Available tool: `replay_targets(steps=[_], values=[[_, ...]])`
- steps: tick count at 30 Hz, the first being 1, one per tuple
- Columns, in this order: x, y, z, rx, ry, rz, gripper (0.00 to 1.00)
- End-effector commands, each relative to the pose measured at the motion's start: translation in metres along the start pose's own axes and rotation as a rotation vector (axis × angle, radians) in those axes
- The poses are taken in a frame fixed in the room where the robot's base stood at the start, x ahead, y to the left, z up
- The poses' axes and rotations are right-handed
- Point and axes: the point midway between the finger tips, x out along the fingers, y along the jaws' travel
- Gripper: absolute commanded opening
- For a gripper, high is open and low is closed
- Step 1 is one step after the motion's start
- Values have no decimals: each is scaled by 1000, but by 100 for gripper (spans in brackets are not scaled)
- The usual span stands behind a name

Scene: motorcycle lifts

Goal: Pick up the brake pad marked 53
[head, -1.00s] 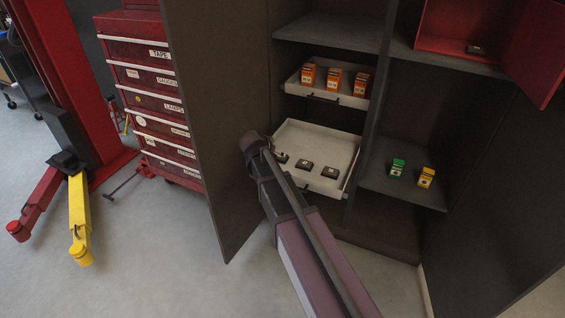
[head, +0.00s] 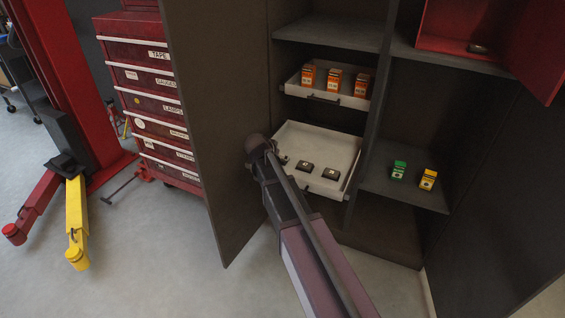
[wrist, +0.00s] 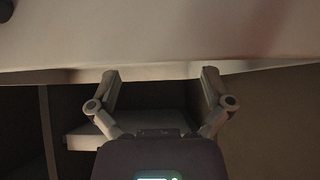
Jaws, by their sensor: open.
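Several small dark blocks that look like brake pads lie in the open lower white drawer (head: 320,145). One pad (head: 305,166) is near the middle of its front, another pad (head: 331,173) is to its right, and a third is partly hidden by my arm at the left. Their marks are too small to read, so I cannot tell which is 53. My gripper (wrist: 160,76) is open and empty in the wrist view, its fingertips near the edge of a pale surface. In the head view my arm's end is at the drawer's left side; the fingers are hidden.
An upper drawer (head: 350,99) holds orange boxes (head: 334,78). A green box (head: 399,170) and a yellow box (head: 428,179) stand on the right shelf. A red compartment (head: 455,42) holds a dark item. The cabinet door (head: 215,130) stands open left of my arm.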

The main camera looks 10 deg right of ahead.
Motion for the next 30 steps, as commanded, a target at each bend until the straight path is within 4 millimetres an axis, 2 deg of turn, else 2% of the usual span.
replay_targets(steps=[3, 9, 29, 30], values=[[15, 1, 3, 0, 0, 0, 100], [29, 0, 2, -1, 1, 0, 100], [30, 1, 1, -1, 1, 0, 100], [30, 1, 1, -1, 1, 0, 91]])
